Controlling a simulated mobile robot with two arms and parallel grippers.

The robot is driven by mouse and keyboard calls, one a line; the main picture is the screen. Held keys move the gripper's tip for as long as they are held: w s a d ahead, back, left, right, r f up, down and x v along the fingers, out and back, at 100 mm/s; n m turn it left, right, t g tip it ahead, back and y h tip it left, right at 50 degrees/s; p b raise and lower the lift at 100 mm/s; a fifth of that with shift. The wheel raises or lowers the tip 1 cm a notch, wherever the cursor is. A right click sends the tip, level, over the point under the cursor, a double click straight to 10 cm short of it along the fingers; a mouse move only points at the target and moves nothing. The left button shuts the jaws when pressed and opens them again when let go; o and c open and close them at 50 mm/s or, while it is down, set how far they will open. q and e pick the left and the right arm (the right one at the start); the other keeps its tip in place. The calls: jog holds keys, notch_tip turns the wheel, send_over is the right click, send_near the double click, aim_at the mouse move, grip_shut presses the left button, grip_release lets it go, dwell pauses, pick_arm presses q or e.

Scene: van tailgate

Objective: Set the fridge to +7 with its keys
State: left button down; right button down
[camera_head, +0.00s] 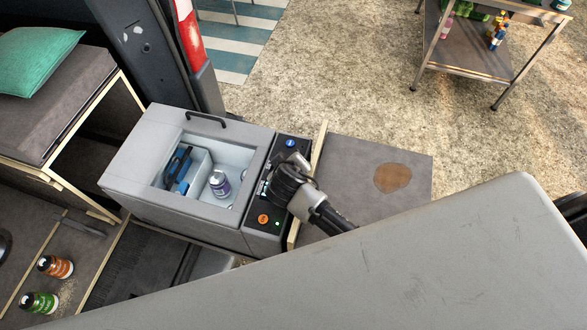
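The fridge (150,133) is a grey box, seen from above, with a blue item (181,168) and a purple-and-white can (219,184) inside its white well. Its black key panel (262,238) runs along the right end. A blue key (290,143) is at the panel's far end and an orange key (263,219) at its near end. A small display between them is mostly hidden by my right gripper (270,182). This gripper is over the middle of the panel; whether it touches is unclear. Its fingers are too small to read. My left gripper is out of view.
A brown board (345,180) with a stain lies right of the fridge. A teal cushion (36,55) lies on the bench (75,95). A large grey surface (440,270) hides the lower right.

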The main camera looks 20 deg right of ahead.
jog(key=shift+s+f+g, duration=0.3)
jog(key=shift+s+f, duration=0.2)
jog(key=shift+f, duration=0.35)
jog(key=shift+r+p, duration=0.4)
jog(key=shift+p, duration=0.15)
jog(key=shift+w+d, duration=0.1)
jog(key=shift+w, duration=0.05)
notch_tip(320, 180, up, 3)
jog(key=shift+w+d+r+p, duration=0.1)
jog(key=shift+d+r+p, duration=0.05)
jog(key=shift+p, duration=1)
jog(key=shift+r, duration=1)
jog(key=shift+w+r, duration=0.1)
